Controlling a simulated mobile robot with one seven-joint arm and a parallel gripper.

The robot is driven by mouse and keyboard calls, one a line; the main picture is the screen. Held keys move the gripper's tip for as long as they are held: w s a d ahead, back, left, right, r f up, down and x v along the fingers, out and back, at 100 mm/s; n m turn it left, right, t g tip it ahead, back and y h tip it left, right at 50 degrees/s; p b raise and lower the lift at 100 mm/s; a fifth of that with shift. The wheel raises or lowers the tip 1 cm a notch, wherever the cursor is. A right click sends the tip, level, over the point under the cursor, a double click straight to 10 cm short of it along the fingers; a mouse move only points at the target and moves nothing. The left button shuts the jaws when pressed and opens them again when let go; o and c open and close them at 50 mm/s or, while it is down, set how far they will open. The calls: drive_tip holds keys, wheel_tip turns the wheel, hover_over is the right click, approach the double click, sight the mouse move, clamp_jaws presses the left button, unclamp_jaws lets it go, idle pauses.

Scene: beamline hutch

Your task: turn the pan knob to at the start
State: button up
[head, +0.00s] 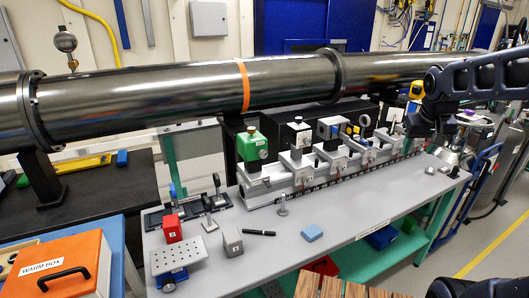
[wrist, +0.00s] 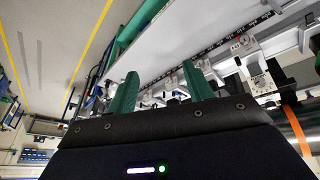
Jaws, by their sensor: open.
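I cannot tell which knob is the pan knob. My gripper (wrist: 160,80) has two green fingers apart with nothing held between them. In the wrist view mounts (wrist: 254,66) show beyond the fingers.
A large steel pipe (head: 150,92) with an orange band runs above and behind the rail. Red, grey and blue blocks and a perforated plate (head: 176,255) lie on the bench's left. An orange warm box (head: 60,265) sits at left. The front right of the bench (head: 370,208) is clear.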

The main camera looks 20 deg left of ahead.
drive_tip(key=w+a+n, duration=0.2)
drive_tip(key=w+a, duration=0.3)
drive_tip(key=a, duration=0.5)
drive_tip(key=n+g+y, duration=0.2)
drive_tip(key=n+y, duration=0.2)
drive_tip(key=n, duration=0.1)
approach(264, 151)
drive_tip(key=x, duration=1)
drive_tip(key=shift+w+d, duration=0.1)
drive_tip(key=c, duration=1)
drive_tip(key=shift+o, duration=0.2)
